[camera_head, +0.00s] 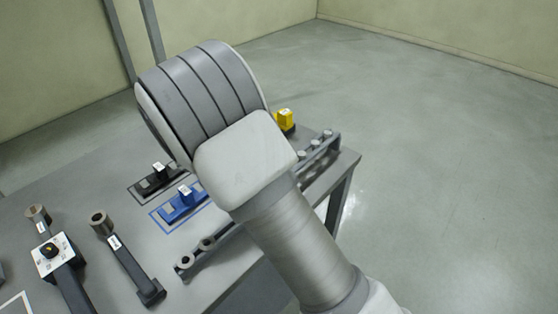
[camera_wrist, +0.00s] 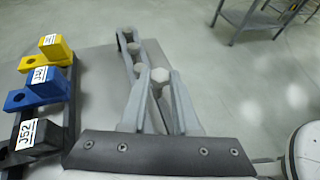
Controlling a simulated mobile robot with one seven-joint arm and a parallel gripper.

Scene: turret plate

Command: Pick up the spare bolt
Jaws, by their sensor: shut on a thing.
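The spare bolt (camera_wrist: 160,76) has a pale hexagonal head and shows in the wrist view between the fingertips. My gripper (camera_wrist: 159,80) is shut on it. Its shank is mostly hidden between the fingers, and I cannot tell whether it is clear of the bolt rail. The dark bolt rail (camera_wrist: 121,42) stands just beyond, with other hex-headed bolts in it. In the head view the rail (camera_head: 325,149) runs along the table edge, partly hidden by my arm. My gripper is hidden behind my arm there.
Yellow (camera_wrist: 55,50), blue (camera_wrist: 40,85) and black (camera_wrist: 40,138) labelled blocks stand left of my gripper. The grey table (camera_head: 85,190) also holds a socket-ended tool (camera_head: 125,262) and a white panel with a black knob (camera_head: 50,252). Open floor lies beyond the right edge.

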